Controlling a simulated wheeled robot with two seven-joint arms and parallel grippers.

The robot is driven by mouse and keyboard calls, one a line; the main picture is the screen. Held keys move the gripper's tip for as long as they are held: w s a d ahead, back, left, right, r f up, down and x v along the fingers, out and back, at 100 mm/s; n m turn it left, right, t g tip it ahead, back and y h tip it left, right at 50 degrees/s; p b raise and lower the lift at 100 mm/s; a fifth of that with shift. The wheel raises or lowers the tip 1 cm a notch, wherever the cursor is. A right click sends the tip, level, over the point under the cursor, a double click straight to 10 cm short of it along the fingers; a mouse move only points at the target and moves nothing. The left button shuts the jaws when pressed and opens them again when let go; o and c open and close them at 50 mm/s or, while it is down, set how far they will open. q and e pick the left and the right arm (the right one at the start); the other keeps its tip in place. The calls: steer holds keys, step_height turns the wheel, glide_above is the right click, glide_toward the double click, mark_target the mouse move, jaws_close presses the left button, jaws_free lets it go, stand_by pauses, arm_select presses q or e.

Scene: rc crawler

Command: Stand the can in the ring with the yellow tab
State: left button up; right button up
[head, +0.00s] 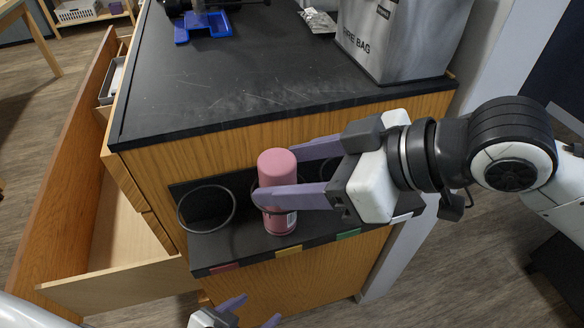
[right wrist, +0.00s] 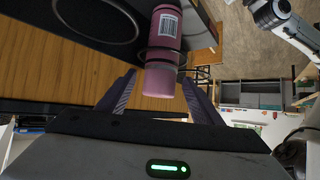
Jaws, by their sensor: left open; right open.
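A pink can (head: 278,168) stands about upright in the ring above the yellow tab (head: 288,250), on the black rack. A ring loops around its body in the right wrist view too, where the can (right wrist: 160,80) shows between the fingers. My right gripper (head: 274,174) is open, with one finger on each side of the can's upper part; whether either finger touches it I cannot tell. My left gripper (head: 260,309) is open and empty, low in front of the cabinet at the bottom edge.
An empty ring (head: 206,209) is left of the can, above a red tab (head: 224,267). A green tab (head: 348,234) and a white tab (head: 402,218) are to the right, partly behind my right arm. A grey bag (head: 400,40) stands on the worktop (head: 240,90). An open drawer (head: 120,235) is at left.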

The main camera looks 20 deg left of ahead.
steer(key=v, duration=1.2)
steer(key=shift+r+p, duration=0.2)
steer(key=shift+p, duration=0.15)
